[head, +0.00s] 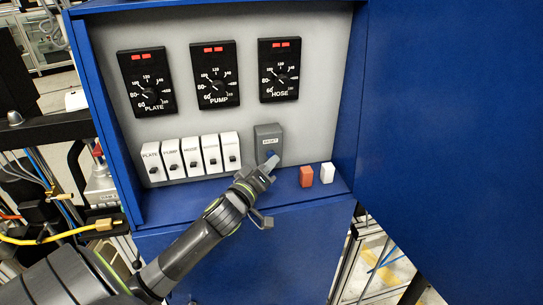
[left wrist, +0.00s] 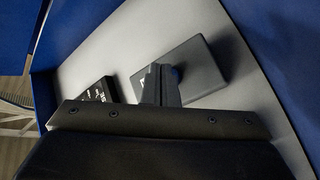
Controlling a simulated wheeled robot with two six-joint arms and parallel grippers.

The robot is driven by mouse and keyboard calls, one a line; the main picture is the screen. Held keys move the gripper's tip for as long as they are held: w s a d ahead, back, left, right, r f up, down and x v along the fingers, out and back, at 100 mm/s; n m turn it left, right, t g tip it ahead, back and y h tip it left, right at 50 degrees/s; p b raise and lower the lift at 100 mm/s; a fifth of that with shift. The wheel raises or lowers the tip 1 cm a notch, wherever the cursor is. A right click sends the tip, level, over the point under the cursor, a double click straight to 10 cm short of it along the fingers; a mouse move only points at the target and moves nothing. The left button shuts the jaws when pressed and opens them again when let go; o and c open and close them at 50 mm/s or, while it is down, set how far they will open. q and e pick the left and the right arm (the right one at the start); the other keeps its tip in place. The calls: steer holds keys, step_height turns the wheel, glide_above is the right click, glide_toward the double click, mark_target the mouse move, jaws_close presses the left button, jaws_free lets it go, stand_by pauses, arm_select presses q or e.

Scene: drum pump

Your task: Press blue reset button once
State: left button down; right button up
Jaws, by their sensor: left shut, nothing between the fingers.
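The grey reset box (head: 268,136) is on the light panel inside the blue cabinet, right of the row of white switches. Its blue button (head: 270,154) shows low on the box, partly covered by my left fingertips. My left gripper (head: 270,166) is shut and empty, its tips right at the button. In the left wrist view the shut fingers (left wrist: 160,84) point at the grey box (left wrist: 205,69), and the dark blue button (left wrist: 178,73) shows just beside the tips. I cannot tell whether they touch it. My right gripper is in neither view.
Plate, pump and hose gauges (head: 217,76) are above. Several white switches (head: 191,156) sit left of the reset box. An orange block (head: 306,175) and a white block (head: 328,172) stand on the cabinet ledge (head: 190,197) to the right. The blue door (head: 455,110) is open at right.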

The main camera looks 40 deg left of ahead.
arm_select(q)
steer(key=shift+w+a, duration=0.3)
steer(key=shift+a, duration=0.05)
stand_by(0.8)
steer(key=shift+s+d, duration=0.65)
steer(key=shift+d, duration=0.05)
steer(key=shift+p, duration=0.3)
steer(key=s+d+p, duration=0.1)
steer(key=s+d, duration=0.2)
steer(key=shift+s+d, duration=0.1)
steer(key=shift+d, duration=0.3)
stand_by(0.8)
